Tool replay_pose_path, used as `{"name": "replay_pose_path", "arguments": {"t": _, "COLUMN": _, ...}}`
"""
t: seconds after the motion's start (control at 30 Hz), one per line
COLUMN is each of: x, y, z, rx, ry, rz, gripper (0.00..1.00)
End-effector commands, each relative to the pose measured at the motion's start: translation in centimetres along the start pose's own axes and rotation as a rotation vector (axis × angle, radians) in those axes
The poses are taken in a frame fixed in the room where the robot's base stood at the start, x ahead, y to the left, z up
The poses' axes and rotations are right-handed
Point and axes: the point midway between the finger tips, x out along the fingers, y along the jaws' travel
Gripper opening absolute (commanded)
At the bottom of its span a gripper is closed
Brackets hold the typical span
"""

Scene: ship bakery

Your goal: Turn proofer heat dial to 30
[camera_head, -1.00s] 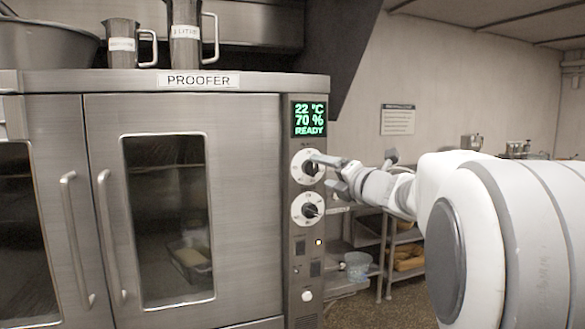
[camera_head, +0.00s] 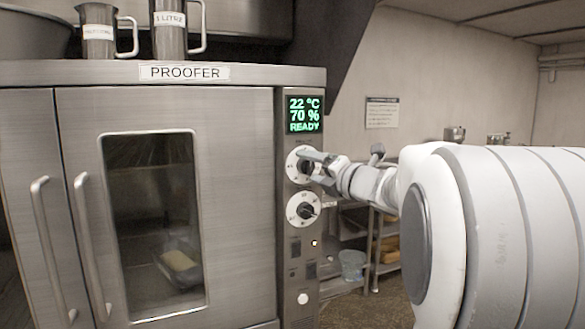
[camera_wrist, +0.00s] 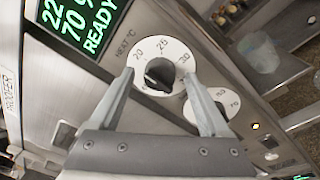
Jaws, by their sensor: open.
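The proofer (camera_head: 240,190) stands at left with a green display (camera_head: 304,115) reading 22 °C, 70 %, READY. Its upper dial, the heat dial (camera_head: 292,164), is white with a dark knob. In the wrist view the heat dial (camera_wrist: 161,66) shows 20, 25 and 30, and its black knob (camera_wrist: 160,74) sits between my fingertips. My gripper (camera_wrist: 158,82) is open, one finger on each side of the knob; contact cannot be told. In the head view my gripper (camera_head: 308,163) partly covers the dial.
A second dial (camera_head: 304,209) sits just below, close to one finger. Below it are a small lit lamp (camera_head: 314,243) and switches. Door handles (camera_head: 90,250) stick out at left. Metal jugs (camera_head: 168,30) stand on top. Shelves with a clear tub (camera_head: 352,265) are behind my arm.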

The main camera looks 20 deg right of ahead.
Motion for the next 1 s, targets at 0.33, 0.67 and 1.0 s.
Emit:
{"name": "replay_pose_path", "arguments": {"t": 0.33, "x": 0.00, "y": -0.01, "z": 0.00, "rx": 0.000, "ry": 0.000, "rz": 0.000, "gripper": 0.48}}
{"name": "replay_pose_path", "arguments": {"t": 0.67, "x": 0.00, "y": -0.01, "z": 0.00, "rx": 0.000, "ry": 0.000, "rz": 0.000, "gripper": 0.00}}
{"name": "replay_pose_path", "arguments": {"t": 1.0, "x": 0.02, "y": -0.06, "z": -0.05, "rx": 0.067, "ry": -0.004, "rz": 0.007, "gripper": 0.00}}
